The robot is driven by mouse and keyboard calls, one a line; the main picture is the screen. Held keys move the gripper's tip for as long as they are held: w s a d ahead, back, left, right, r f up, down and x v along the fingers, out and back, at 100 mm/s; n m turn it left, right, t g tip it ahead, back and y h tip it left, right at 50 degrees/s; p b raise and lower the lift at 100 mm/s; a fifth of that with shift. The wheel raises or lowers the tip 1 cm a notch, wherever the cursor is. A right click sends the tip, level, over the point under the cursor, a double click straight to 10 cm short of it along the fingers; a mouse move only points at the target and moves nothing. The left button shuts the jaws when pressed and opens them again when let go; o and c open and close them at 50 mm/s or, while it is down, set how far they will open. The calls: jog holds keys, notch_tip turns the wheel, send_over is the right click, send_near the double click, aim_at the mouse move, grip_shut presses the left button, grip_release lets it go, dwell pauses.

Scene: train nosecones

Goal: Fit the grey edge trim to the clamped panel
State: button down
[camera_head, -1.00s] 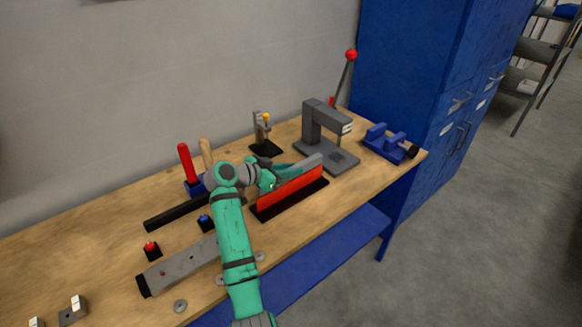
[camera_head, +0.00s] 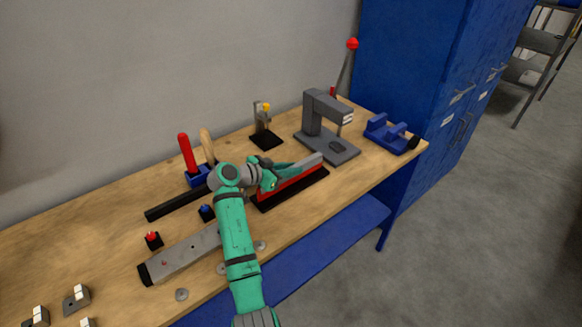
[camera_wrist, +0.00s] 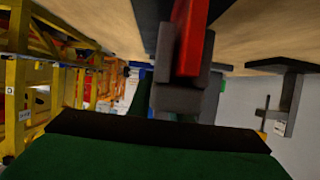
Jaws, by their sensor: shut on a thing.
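The red panel (camera_head: 299,182) stands on edge in a black base (camera_head: 266,206) near the front of the bench. The long grey edge trim (camera_head: 310,161) lies along the panel's top edge, its right end showing past my gripper. My gripper (camera_head: 273,178) is shut on the trim from above, hiding its left part. Only a narrow red band shows under the trim. I cannot tell whether the trim is fully seated.
A grey press (camera_head: 326,125) and a blue vise (camera_head: 391,136) stand to the right. A small clamp (camera_head: 263,128) is behind.

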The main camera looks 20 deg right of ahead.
dwell(0.4)
jog(key=c, duration=1.5)
grip_release()
jog(key=shift+c, duration=0.2)
jog(key=shift+a, duration=0.1)
jog(key=v, duration=0.9)
jog(key=shift+w+f, duration=0.1)
jog(key=shift+v, duration=0.8)
